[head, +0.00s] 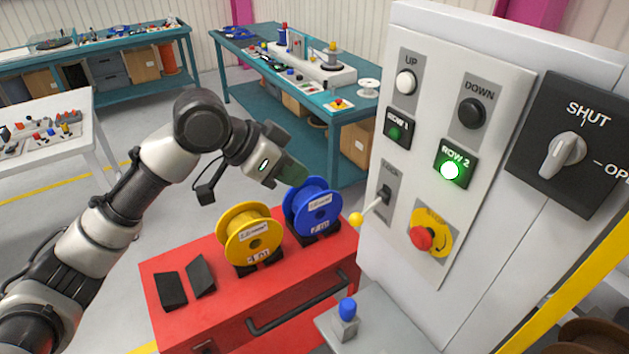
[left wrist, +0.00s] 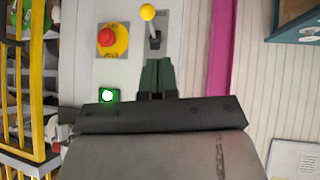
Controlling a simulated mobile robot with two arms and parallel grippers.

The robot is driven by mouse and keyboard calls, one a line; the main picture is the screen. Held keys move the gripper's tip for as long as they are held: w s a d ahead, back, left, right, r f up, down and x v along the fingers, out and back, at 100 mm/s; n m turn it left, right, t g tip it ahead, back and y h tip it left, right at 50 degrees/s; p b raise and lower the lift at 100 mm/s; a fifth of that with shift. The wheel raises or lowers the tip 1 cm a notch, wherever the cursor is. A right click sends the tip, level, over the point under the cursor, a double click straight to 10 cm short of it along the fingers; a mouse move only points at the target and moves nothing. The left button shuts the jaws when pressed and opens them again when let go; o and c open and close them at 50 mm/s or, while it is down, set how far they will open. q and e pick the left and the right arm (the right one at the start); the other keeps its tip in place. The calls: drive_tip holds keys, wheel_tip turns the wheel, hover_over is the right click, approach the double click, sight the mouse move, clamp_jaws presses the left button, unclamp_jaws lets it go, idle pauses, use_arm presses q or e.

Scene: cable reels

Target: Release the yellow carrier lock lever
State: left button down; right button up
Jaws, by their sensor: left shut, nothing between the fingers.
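The carrier lock lever (head: 373,206) juts out from its grey LOCK plate on the control panel, with a yellow ball (head: 356,219) at its end. In the head view it points left and slightly down. In the left wrist view the yellow ball (left wrist: 148,12) and lever stem (left wrist: 153,33) lie straight beyond the fingertips. My left gripper (head: 293,173) is shut and empty, left of the lever and apart from it. Its closed dark green fingers (left wrist: 156,72) show in the left wrist view. My right gripper is not in view.
The red emergency stop (head: 421,238) sits close to the lever, right of it. The ROW 2 button (head: 450,170) is lit green. Yellow (head: 250,238) and blue (head: 312,208) reels stand on a red cabinet (head: 190,312) below my gripper. The rotary switch (head: 563,155) points to SHUT.

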use_arm(q)
drive_tip(key=a, duration=0.1)
drive_tip(key=s+a+r, duration=0.1)
drive_tip(key=a+r+b, duration=0.1)
drive_tip(key=shift+s+a, duration=0.2)
drive_tip(key=shift+s, duration=0.15)
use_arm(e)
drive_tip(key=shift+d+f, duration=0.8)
use_arm(q)
drive_tip(key=shift+d, duration=0.1)
